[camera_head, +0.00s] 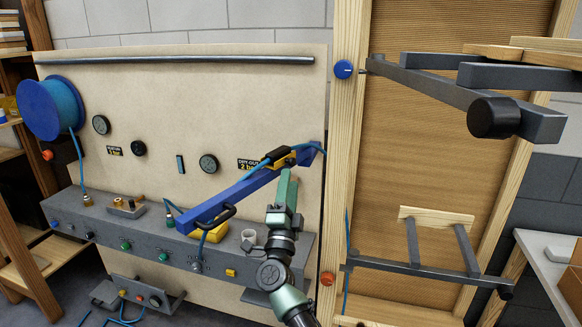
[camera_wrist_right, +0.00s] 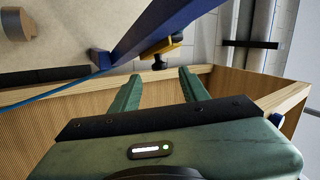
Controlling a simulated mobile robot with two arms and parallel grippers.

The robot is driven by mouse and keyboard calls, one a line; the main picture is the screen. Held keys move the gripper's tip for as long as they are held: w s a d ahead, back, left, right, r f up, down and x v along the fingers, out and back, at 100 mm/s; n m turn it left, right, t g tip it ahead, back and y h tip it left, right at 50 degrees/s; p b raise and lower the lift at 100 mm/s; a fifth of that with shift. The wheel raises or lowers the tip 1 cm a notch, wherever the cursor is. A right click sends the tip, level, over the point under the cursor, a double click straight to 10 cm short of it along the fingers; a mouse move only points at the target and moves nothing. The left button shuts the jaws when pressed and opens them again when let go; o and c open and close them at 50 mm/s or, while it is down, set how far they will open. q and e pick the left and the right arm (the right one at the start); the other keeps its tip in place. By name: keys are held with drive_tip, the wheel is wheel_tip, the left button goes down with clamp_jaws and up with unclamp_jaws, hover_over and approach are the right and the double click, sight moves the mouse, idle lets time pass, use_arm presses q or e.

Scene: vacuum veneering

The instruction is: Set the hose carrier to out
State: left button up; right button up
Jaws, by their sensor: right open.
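The hose carrier (camera_head: 243,188) is a long blue bar on a bracket (camera_head: 314,153) at the panel's right edge. It reaches left and forward over the grey ledge, with a black loop handle (camera_head: 216,217) near its free end. A yellow and black piece (camera_head: 281,156) sits near its bracket end. My right gripper (camera_head: 287,180) is upright just in front of the bar's right part. In the wrist view its green fingers (camera_wrist_right: 160,88) are apart with nothing between them, and the blue bar (camera_wrist_right: 165,28) lies beyond the tips. Contact is not visible. My left gripper is out of view.
A blue hose reel (camera_head: 50,107) hangs at the left of the panel (camera_head: 220,95). The grey ledge (camera_head: 130,230) carries fittings and a yellow item (camera_head: 212,232). A wooden frame (camera_head: 340,130) with dark clamp bars (camera_head: 445,87) stands close on the right.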

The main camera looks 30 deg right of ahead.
sight(282, 160)
drive_tip(key=p+x, duration=0.1)
drive_tip(key=x, duration=0.4)
clamp_jaws()
drive_tip(key=shift+f, duration=0.1)
idle(1.3)
